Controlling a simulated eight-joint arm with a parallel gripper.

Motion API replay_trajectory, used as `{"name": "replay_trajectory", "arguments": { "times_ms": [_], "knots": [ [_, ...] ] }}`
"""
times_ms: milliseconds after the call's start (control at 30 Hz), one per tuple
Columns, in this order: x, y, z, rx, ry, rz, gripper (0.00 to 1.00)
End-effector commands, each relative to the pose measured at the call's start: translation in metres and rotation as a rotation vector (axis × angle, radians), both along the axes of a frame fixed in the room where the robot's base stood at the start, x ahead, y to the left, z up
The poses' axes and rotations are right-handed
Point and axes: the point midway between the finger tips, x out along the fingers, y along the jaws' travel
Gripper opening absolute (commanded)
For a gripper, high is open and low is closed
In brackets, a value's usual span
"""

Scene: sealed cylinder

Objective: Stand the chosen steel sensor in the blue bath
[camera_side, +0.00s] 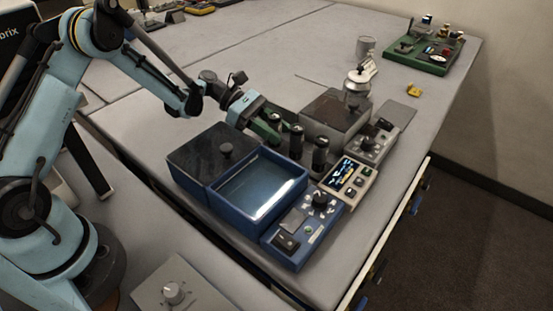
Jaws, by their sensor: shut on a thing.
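The blue bath (286,204) stands in the middle of the bench, its open basin showing a pale blue inside. My gripper (273,127), with green fingers, is behind the bath's back right corner and is shut on a small dark cylinder (274,118). The fingers hide much of it. Two more dark upright cylinders stand just right of the gripper, one nearer the gripper (297,141) and one farther right (320,154). At this size I cannot tell which of these is the chosen steel sensor.
A dark lid or plate with a knob (198,158) covers the bath's left part. A blue control box (303,230) and a display unit (348,178) stand to its right. A grey block (323,108) and a metal pot (357,87) are behind. A green tray (420,55) is far right.

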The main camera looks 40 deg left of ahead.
Motion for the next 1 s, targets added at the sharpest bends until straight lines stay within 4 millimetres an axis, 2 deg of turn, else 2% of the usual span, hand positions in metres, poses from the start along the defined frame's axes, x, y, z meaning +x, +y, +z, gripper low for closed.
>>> {"name": "replay_trajectory", "arguments": {
  "times_ms": [367, 400, 533, 833, 1000],
  "knots": [
    [0.0, 0.0, -0.004, -0.001, 0.0, 0.0, 0.02],
    [0.0, 0.0, -0.004, 0.0, 0.0, 0.0, 0.42],
    [0.0, 0.0, -0.004, 0.0, 0.0, 0.0, 0.62],
    [0.0, 0.0, -0.003, 0.0, 0.0, 0.0, 0.63],
    [-0.002, 0.016, 0.003, 0.0, -0.001, 0.004, 0.63]
  ]
}}
